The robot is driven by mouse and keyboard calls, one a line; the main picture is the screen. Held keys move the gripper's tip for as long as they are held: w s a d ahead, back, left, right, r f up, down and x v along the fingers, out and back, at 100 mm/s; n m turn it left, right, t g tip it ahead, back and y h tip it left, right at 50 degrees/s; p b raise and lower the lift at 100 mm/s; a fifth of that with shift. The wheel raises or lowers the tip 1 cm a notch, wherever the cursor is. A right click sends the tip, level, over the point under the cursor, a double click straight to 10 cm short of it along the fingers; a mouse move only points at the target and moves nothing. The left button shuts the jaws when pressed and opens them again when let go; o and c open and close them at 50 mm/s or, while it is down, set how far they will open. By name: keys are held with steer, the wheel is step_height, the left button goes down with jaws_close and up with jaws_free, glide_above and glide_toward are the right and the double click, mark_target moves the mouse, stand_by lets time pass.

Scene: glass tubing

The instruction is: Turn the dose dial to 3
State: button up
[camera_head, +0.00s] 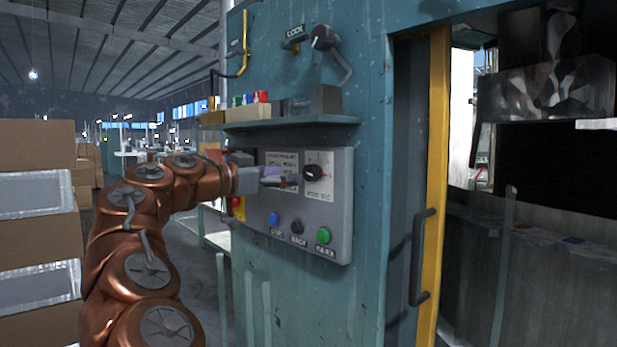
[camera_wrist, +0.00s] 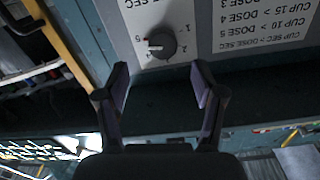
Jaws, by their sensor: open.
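The dose dial (camera_head: 313,172) is a dark round knob on the right of the grey control panel (camera_head: 335,225). In the wrist view the dose dial (camera_wrist: 162,43) shows upside down, with small numbers around it. Its white and red pointer mark faces picture left, near what looks like the 4 and 5; the exact setting is hard to read. My gripper (camera_head: 287,180) is just left of the dial in the head view. In the wrist view my gripper (camera_wrist: 159,77) is open and empty, its fingertips below the dial and apart from it.
Blue (camera_head: 273,219), black (camera_head: 297,227) and green (camera_head: 323,236) buttons sit below the dial. A shelf (camera_head: 290,123) juts out above the panel. A yellow door edge (camera_head: 437,180) with a dark handle (camera_head: 420,258) is on the right. Cardboard boxes (camera_head: 38,235) stand at left.

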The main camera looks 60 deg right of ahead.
mark_target(307, 173)
steer(key=shift+p+x, duration=0.85)
steer(key=shift+x, duration=3.05)
steer(key=shift+w+r, duration=0.15)
steer(key=shift+w, duration=0.05)
steer(key=c, duration=1.1)
